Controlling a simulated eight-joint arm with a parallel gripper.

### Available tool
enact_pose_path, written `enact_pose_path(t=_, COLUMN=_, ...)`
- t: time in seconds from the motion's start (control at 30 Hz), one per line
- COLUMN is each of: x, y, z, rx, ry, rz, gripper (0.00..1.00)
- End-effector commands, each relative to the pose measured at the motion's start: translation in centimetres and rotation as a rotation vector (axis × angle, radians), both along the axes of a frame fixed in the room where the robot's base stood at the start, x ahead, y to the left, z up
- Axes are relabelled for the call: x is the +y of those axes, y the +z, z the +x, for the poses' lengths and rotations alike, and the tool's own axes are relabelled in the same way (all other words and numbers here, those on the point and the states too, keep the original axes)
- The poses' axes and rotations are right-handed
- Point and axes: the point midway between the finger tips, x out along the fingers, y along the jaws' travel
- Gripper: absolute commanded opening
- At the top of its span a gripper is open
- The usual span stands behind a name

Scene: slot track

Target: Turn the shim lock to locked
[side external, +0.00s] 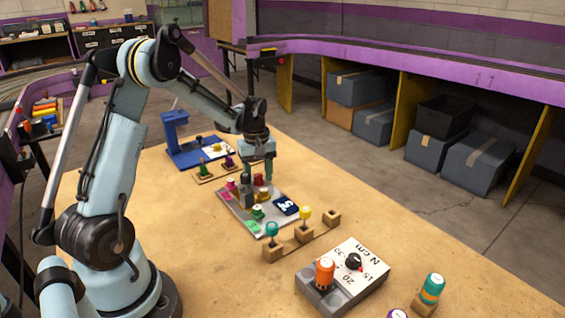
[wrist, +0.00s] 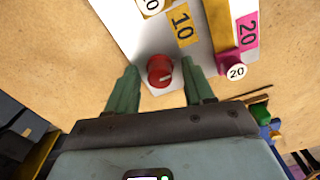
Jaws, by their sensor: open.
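A round red knob (wrist: 160,70) with a pale line on its face stands near the edge of a grey plate (wrist: 130,20). It may be the shim lock; I see no label that confirms it. In the wrist view my gripper (wrist: 159,80) is open, with one green finger on each side of the knob and a gap showing at each side. In the side view my gripper (side external: 259,174) reaches down over the far part of the plate (side external: 272,232), and the red knob (side external: 259,180) shows between its fingers. I cannot tell the locked direction.
A pink knob marked 20 (wrist: 235,70) stands close to the right finger. A yellow 10 label (wrist: 181,25) lies beyond. A blue stand (side external: 178,145) is behind, wooden blocks with coloured pegs (side external: 303,233) and a dial box (side external: 345,272) in front.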

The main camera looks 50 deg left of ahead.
Motion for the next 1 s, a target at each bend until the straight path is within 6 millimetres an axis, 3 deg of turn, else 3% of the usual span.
enact_pose_path(t=0.13, x=0.00, y=0.02, z=0.00, rx=0.000, ry=0.000, rz=0.000, gripper=0.49)
enact_pose_path(t=0.47, x=0.01, y=0.04, z=0.00, rx=0.000, ry=0.000, rz=0.000, gripper=0.00)
enact_pose_path(t=0.77, x=0.01, y=0.06, z=0.00, rx=0.000, ry=-0.033, rz=0.000, gripper=0.00)
enact_pose_path(t=1.0, x=0.01, y=0.07, z=0.01, rx=0.000, ry=-0.162, rz=0.000, gripper=0.00)
